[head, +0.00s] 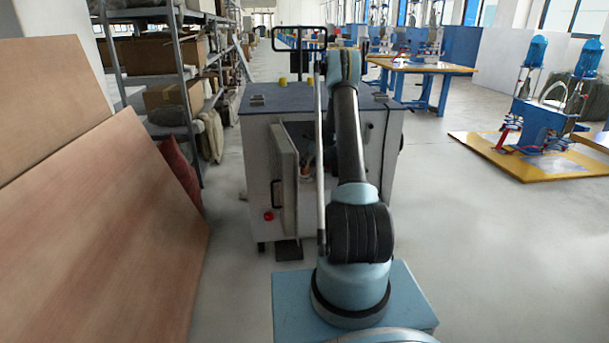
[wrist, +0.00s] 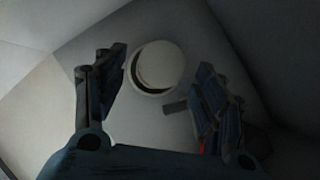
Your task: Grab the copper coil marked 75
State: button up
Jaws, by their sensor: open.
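No copper coil marked 75 can be made out in either view. In the wrist view my gripper (wrist: 162,68) is open, with its two dark fingers spread and nothing held. Beyond and between the fingertips is a round pale disc-like thing (wrist: 160,65) with a raised rim, on a grey surface; I see no number or copper colour on it. In the head view a grey-white cabinet (head: 375,150) stands ahead with its door (head: 284,180) swung open. Small orange-brown bits (head: 306,171) show in its dim opening, too small to tell. My arm hides much of the opening.
Leaning wood panels (head: 110,230) fill the left side. A loaded shelf rack (head: 185,80) stands behind them. Small yellow items (head: 283,82) sit on the cabinet top. A blue machine on a yellow platform (head: 520,165) is at right. The floor right of the cabinet is clear.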

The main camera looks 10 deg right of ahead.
jog(key=shift+w+a, duration=0.3)
jog(key=shift+a, duration=0.1)
jog(key=shift+x, duration=2.65)
jog(key=shift+w+a+r, duration=0.1)
jog(key=shift+w+r, duration=0.05)
jog(key=c, duration=1.5)
